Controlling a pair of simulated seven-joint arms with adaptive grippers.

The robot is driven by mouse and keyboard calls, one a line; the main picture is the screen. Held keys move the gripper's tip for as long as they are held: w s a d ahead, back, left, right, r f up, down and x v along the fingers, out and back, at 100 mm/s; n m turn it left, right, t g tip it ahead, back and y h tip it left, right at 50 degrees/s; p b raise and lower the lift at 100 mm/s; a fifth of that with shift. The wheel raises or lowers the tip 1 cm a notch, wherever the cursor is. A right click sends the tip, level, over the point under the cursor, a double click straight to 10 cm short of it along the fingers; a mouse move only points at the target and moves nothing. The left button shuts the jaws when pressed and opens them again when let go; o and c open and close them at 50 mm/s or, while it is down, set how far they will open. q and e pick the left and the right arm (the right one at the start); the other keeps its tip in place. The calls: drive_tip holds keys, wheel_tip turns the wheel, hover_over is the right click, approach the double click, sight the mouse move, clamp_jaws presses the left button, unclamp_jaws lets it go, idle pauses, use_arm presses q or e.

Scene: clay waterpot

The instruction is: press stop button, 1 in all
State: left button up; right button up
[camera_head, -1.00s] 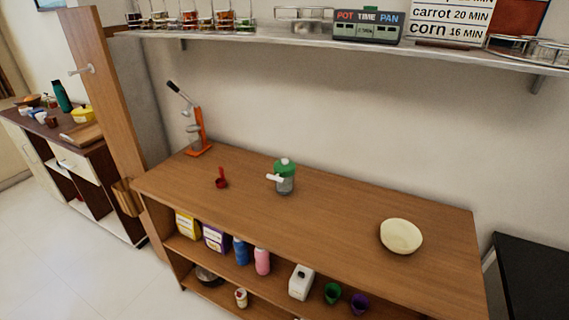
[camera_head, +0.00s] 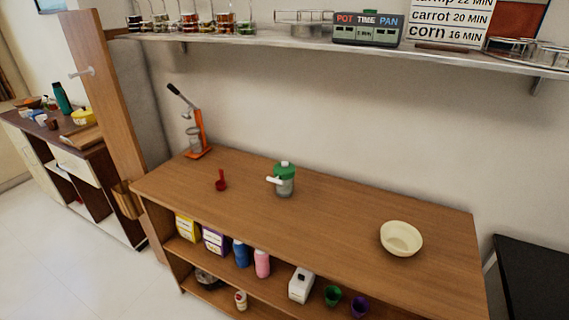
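No button marked stop can be made out. A grey-green box (camera_head: 368,30) lettered "POT TIME PAN" stands on the wall shelf, with a small display on its front; its details are too small to read. A green-lidded grey pot (camera_head: 284,181) with a white handle stands on the wooden counter below. Neither of my grippers shows in the head view.
The wooden counter (camera_head: 330,225) also holds an orange press (camera_head: 198,135), a red scoop (camera_head: 221,181) and a cream bowl (camera_head: 401,239). Jars and a sign (camera_head: 450,22) stand along the metal shelf (camera_head: 270,33). Most of the counter top is clear.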

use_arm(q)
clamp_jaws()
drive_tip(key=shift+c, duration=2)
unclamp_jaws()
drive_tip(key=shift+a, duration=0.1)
